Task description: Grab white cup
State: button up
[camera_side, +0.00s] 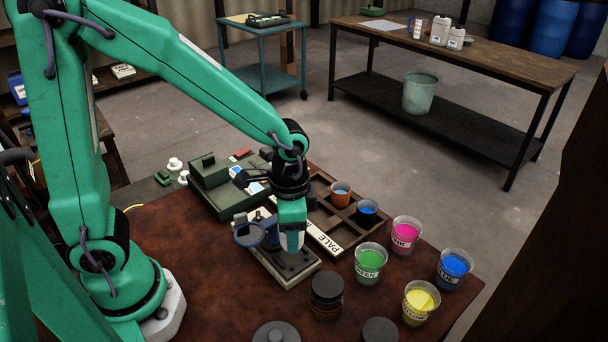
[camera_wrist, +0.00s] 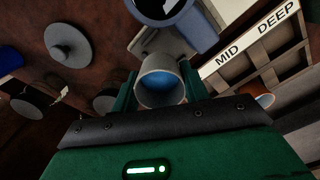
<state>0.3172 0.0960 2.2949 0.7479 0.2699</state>
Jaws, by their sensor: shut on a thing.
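My gripper (camera_side: 291,222) points down over the dark plate of a small stand (camera_side: 283,262) on the brown table. It is shut on a small white cup (camera_side: 295,242), which shows only partly at the fingertips. In the wrist view the white cup (camera_wrist: 154,67) sits between the two green fingers of my gripper (camera_wrist: 159,88), with blue liquid inside. Whether the cup touches the stand I cannot tell.
A blue ring-shaped holder (camera_side: 247,235) is just left of my gripper. A divided tray (camera_side: 330,225) with an orange cup (camera_side: 341,196) and a dark blue cup (camera_side: 366,214) lies behind. Green (camera_side: 369,264), pink (camera_side: 405,237), blue (camera_side: 453,272) and yellow (camera_side: 420,303) paint cups stand right; a dark jar (camera_side: 326,294) stands in front.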

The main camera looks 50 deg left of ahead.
jog(key=s+d+r, duration=0.6)
jog(key=s+d, duration=0.1)
jog(key=s, duration=0.1)
jog(key=shift+s+d+r, duration=0.2)
jog(key=shift+r, duration=0.05)
jog(key=shift+w, duration=0.1)
dwell(0.5)
